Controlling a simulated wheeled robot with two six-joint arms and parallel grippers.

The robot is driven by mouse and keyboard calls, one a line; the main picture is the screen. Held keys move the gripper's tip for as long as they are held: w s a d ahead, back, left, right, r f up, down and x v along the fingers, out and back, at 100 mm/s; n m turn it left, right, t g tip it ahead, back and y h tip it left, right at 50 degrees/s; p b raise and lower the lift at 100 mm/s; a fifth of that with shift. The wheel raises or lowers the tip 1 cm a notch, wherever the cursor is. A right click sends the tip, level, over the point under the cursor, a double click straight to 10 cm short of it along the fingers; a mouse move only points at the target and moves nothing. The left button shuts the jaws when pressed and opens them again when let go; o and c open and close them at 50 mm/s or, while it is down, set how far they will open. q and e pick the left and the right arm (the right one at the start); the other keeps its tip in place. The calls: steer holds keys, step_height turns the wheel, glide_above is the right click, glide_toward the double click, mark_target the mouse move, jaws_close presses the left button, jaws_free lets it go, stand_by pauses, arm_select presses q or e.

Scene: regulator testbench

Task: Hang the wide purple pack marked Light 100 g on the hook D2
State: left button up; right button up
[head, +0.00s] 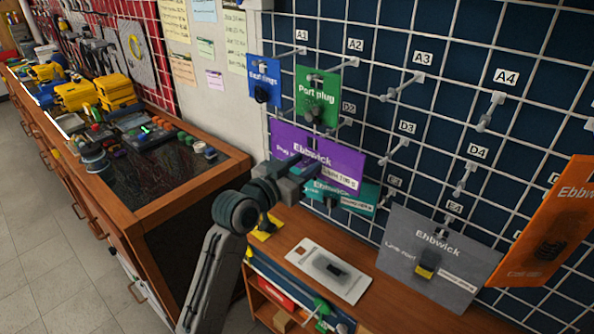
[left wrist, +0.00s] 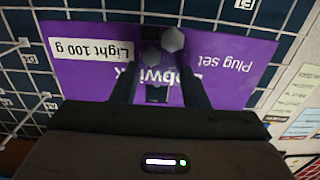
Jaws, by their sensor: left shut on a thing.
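The wide purple pack (head: 338,160), marked "Ebbwick", is held tilted in front of the wire grid in the head view. In the left wrist view the pack (left wrist: 85,72) appears upside down, with "Light 100 g" and "Plug set" readable. My left gripper (head: 302,169) is shut on its middle; both fingers (left wrist: 158,82) show in the left wrist view. The D2 label and its hook (head: 344,123) are just above the pack's upper edge, right of the green pack. The pack looks apart from the hook, but the depth is hard to tell. My right gripper is out of view.
A blue pack (head: 263,78) and a green "Port plug" pack (head: 316,92) hang above. A teal pack (head: 358,204) is partly hidden below the purple one. A grey pack (head: 440,255) and an orange pack (head: 548,225) are at right. A white pack (head: 305,258) lies on the bench.

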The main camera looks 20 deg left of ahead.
arm_select(q)
steer(key=shift+b+x, duration=0.35)
steer(key=shift+x, duration=1.45)
steer(key=shift+w+d+f+b, duration=0.25)
steer(key=shift+w+f+b, duration=0.15)
steer(key=shift+w, duration=0.3)
steer(key=o, duration=1.1)
steer(key=shift+f, duration=0.1)
